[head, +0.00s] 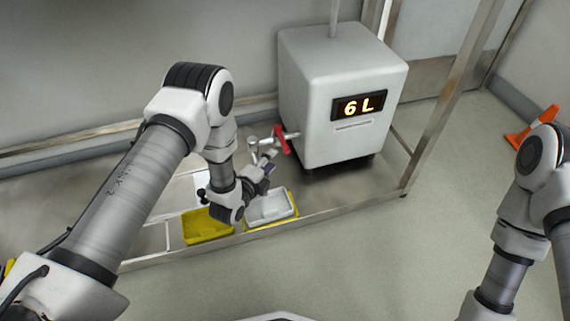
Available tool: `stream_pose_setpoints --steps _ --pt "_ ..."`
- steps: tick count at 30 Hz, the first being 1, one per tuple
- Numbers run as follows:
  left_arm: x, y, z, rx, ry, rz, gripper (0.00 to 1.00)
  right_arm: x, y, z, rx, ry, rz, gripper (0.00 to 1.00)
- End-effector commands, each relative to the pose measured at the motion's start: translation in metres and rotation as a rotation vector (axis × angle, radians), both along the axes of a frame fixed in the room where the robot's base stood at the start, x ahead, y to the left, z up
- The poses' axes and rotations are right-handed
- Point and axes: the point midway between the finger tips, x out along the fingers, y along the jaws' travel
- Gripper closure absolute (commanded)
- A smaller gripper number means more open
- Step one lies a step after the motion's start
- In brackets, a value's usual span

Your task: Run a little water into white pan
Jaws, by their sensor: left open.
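The white pan (283,212) stands on the metal shelf, with a yellow edge showing along its front and right side. Behind it is a white tank (320,80) whose display reads "6 L". A metal tap (255,148) with a red handle (282,139) comes out of the tank's left side. My left gripper (266,168) is open, just below and in front of the tap, above the back of the pan. It looks empty, and part of it is hidden by my wrist. My right arm shows at the right edge; its gripper is out of view.
A yellow pan (206,232) stands left of the white pan, partly behind my left wrist. A metal frame post (450,100) rises right of the tank. An orange cone (524,131) lies on the floor at the right. The floor in front of the shelf is clear.

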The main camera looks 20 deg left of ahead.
Motion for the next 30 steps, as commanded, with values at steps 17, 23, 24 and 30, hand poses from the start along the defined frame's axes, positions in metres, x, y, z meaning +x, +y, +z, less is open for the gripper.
stream_pose_setpoints --steps 17,23,24,30 --pt "0.078 -0.015 -0.022 0.086 -0.095 -0.028 0.57 0.009 -0.001 -0.069 -0.004 -0.026 0.009 0.60" --pt "0.089 -0.016 -0.019 0.085 -0.092 -0.028 0.57 0.012 -0.001 -0.071 -0.006 -0.034 0.013 0.60" --pt "0.089 -0.016 -0.019 0.085 -0.091 -0.028 0.57 0.012 -0.001 -0.071 -0.006 -0.034 0.013 0.60" --pt "0.088 -0.016 -0.019 0.085 -0.091 -0.028 0.92 0.012 -0.001 -0.070 -0.006 -0.034 0.013 0.60"
